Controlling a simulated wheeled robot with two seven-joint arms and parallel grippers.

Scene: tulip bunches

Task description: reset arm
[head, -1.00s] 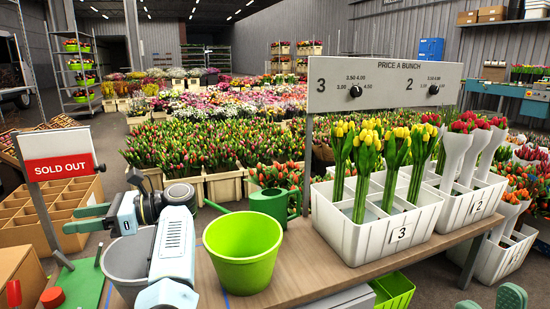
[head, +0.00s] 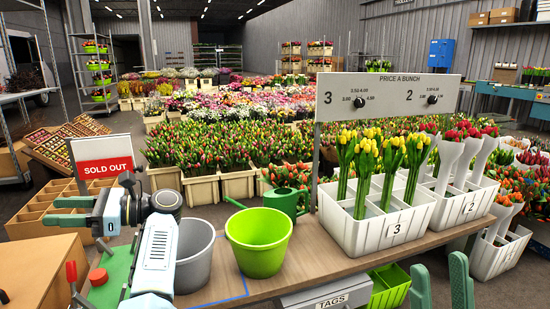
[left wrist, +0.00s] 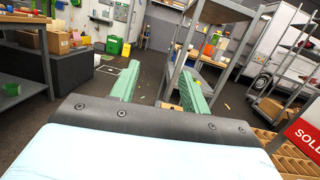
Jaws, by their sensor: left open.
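My left gripper (head: 50,211) is at the left of the head view, its green fingers pointing left, above a divided cardboard box. It is open and empty. The fingers also show apart in the left wrist view (left wrist: 165,86), with open floor beyond them. My right gripper (head: 438,262) shows at the bottom right of the head view as two green fingers pointing up, apart with nothing between them. It is in front of the table. Yellow tulip bunches (head: 364,158) stand in white crate 3 (head: 370,232). Red tulip bunches (head: 482,135) stand around white crate 2 (head: 470,206).
A SOLD OUT sign (head: 103,167) stands at the left. A TAGS drawer (head: 330,299) is under the table.

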